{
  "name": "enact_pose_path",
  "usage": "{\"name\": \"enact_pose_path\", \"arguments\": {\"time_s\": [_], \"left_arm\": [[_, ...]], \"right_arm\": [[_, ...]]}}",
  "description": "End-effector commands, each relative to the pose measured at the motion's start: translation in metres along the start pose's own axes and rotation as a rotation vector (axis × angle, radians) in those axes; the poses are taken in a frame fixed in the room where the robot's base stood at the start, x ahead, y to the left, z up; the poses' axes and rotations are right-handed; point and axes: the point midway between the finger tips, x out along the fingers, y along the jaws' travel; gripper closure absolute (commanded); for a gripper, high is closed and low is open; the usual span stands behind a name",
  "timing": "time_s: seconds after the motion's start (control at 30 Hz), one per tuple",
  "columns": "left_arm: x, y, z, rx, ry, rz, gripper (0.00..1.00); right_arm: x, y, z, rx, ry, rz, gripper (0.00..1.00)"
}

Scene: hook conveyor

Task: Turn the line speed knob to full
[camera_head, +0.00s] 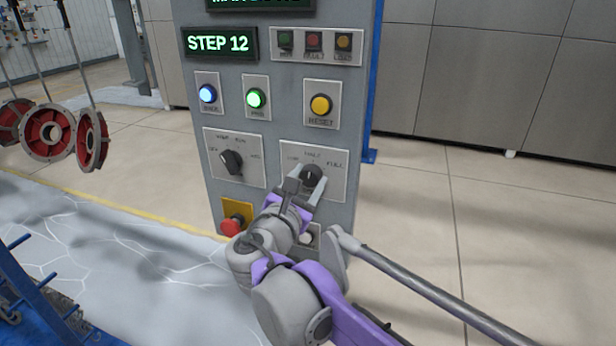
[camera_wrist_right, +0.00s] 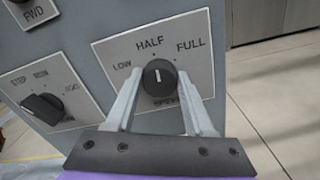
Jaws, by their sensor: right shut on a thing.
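The line speed knob (camera_head: 311,174) is a black round knob on the right-hand plate of the grey control panel (camera_head: 277,85). In the right wrist view the knob (camera_wrist_right: 159,80) has a white mark that points up, towards HALF. LOW is to its left and FULL to its upper right. My right gripper (camera_head: 305,184) is shut on the knob, with one finger on each side of it, as the right wrist view also shows (camera_wrist_right: 158,92). My left gripper is not in view.
A black mode selector (camera_head: 231,162) sits left of the speed knob, with a red emergency button (camera_head: 232,226) below. The yellow RESET button (camera_head: 320,105) and lit blue and green buttons are above. Red hanging parts (camera_head: 48,132) are at the left. Floor right of the panel is clear.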

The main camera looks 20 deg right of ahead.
Motion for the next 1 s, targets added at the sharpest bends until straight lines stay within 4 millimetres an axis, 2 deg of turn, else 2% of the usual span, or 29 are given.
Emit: {"name": "enact_pose_path", "arguments": {"time_s": [0.7, 1.0], "left_arm": [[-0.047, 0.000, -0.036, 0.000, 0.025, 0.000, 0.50], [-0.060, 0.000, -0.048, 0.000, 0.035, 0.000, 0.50]], "right_arm": [[0.000, 0.000, 0.003, 0.638, -0.001, 0.000, 1.00], [0.000, 0.000, 0.001, 0.843, 0.000, 0.000, 1.00]]}}
